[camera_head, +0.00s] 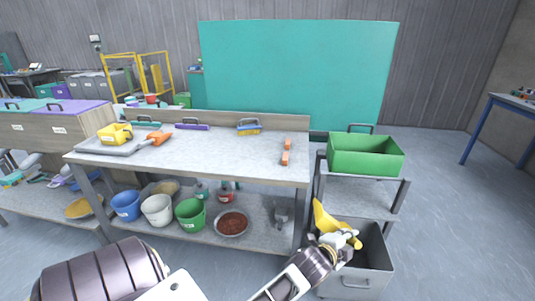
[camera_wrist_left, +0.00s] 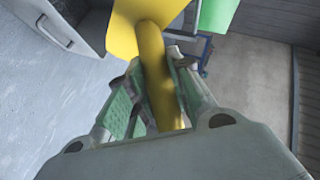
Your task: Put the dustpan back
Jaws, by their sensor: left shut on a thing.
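The yellow dustpan (camera_head: 324,217) is in my left gripper (camera_head: 342,240), at the right of the table. My right gripper is not in view.
A green bin (camera_head: 365,155) stands on the stand's top.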

